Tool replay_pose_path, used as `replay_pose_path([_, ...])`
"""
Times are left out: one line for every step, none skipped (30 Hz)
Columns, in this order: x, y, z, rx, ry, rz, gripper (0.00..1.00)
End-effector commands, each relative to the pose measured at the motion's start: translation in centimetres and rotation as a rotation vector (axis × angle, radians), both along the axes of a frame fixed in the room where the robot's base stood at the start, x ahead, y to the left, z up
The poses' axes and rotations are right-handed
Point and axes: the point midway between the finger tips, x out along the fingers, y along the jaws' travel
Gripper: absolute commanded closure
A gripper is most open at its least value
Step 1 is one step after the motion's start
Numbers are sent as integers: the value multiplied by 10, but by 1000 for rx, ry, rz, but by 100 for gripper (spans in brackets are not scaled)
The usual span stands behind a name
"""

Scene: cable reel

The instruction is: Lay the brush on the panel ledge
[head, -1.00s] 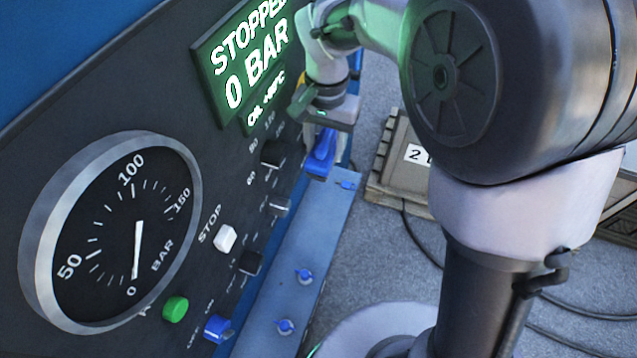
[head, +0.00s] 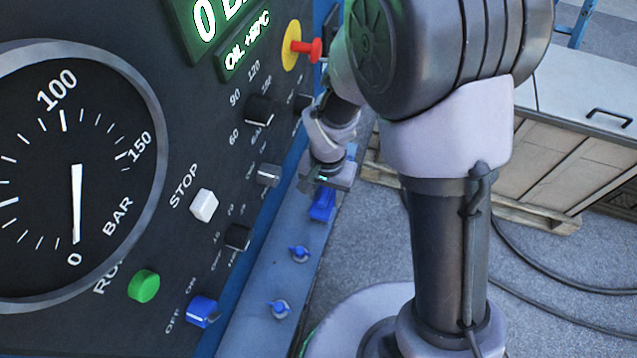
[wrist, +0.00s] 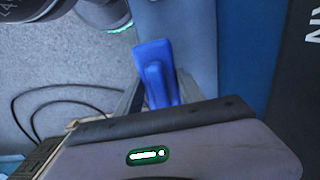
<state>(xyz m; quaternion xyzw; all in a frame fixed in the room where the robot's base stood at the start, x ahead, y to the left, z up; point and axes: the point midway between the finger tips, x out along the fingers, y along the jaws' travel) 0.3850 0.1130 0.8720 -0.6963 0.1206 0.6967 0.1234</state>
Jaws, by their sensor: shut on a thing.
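The blue brush (head: 322,205) is held below my gripper (head: 326,188) in the head view. In the wrist view the brush (wrist: 153,62) sticks out past the gripper body, its broad end away from me. My gripper (wrist: 160,98) is shut on it; the jaws are mostly hidden there. The panel ledge (head: 262,268) is a blue-grey strip along the foot of the dark panel (head: 150,45). The brush is at the ledge's far part, and the wrist view shows it overlapping the ledge's left edge (wrist: 193,25). I cannot tell whether they touch.
Two blue wing-shaped fasteners (head: 299,253) (head: 279,308) stand on the near part of the ledge. Panel knobs (head: 268,174) and a red emergency button (head: 308,48) project near the arm. A pale crate (head: 560,140) and black cables (head: 540,275) are on the floor at right.

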Motion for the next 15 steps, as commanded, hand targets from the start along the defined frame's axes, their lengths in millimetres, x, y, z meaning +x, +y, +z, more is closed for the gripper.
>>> replay_pose_path([17,5,-5,0,-2,-1,87])
replay_pose_path([26,8,-6,1,-1,-1,87])
replay_pose_path([36,10,-7,1,-1,0,87])
replay_pose_path([42,12,-7,1,-1,0,87])
replay_pose_path([47,14,-7,0,-1,0,87])
replay_pose_path([52,15,-7,0,-1,0,87])
replay_pose_path([54,16,-7,0,1,0,87])
replay_pose_path([57,16,-7,0,0,0,87])
replay_pose_path([58,17,-10,0,0,0,87])
replay_pose_path([58,17,-14,0,1,0,87])
replay_pose_path([58,17,-20,-1,1,0,87])
replay_pose_path([58,17,-29,-1,3,0,87])
replay_pose_path([58,17,-36,-1,3,0,87])
replay_pose_path([58,17,-41,0,2,0,87])
replay_pose_path([58,17,-44,-1,1,0,87])
